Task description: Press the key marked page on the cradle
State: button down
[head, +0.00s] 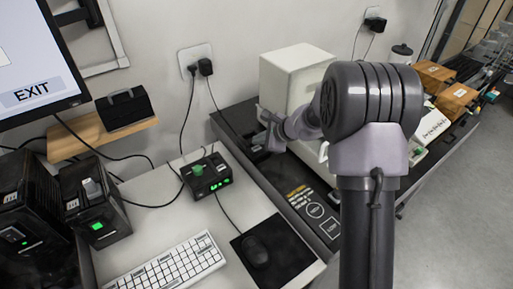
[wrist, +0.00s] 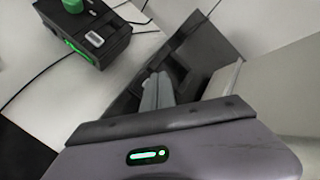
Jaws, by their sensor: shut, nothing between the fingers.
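My gripper (head: 268,127) is shut and empty, in front of the white cabinet over the dark counter. In the wrist view its two grey fingers (wrist: 157,88) lie together, pointing at a low black device (wrist: 178,66) on the dark counter. That device also shows beside the gripper in the head view (head: 252,141), partly covered by my gripper; it may be the cradle. No key marked page can be read on it. I cannot tell whether the fingertips touch it.
A black box with a green knob and green display (head: 207,175) stands on the light table to the left. A white cabinet (head: 290,75) rises close to my gripper. A keyboard (head: 168,266), a mouse (head: 254,250) and cables lie nearer.

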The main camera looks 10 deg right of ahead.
jog(key=shift+f+b, duration=0.45)
jog(key=shift+b, duration=0.1)
jog(key=shift+f, duration=0.4)
dwell(0.5)
jog(key=shift+r, duration=0.15)
jog(key=shift+r+p, duration=0.5)
jog(key=shift+r, duration=0.2)
notch_tip(320, 180, up, 5)
jog(key=p, duration=0.3)
jog(key=shift+p, duration=0.4)
dwell(0.4)
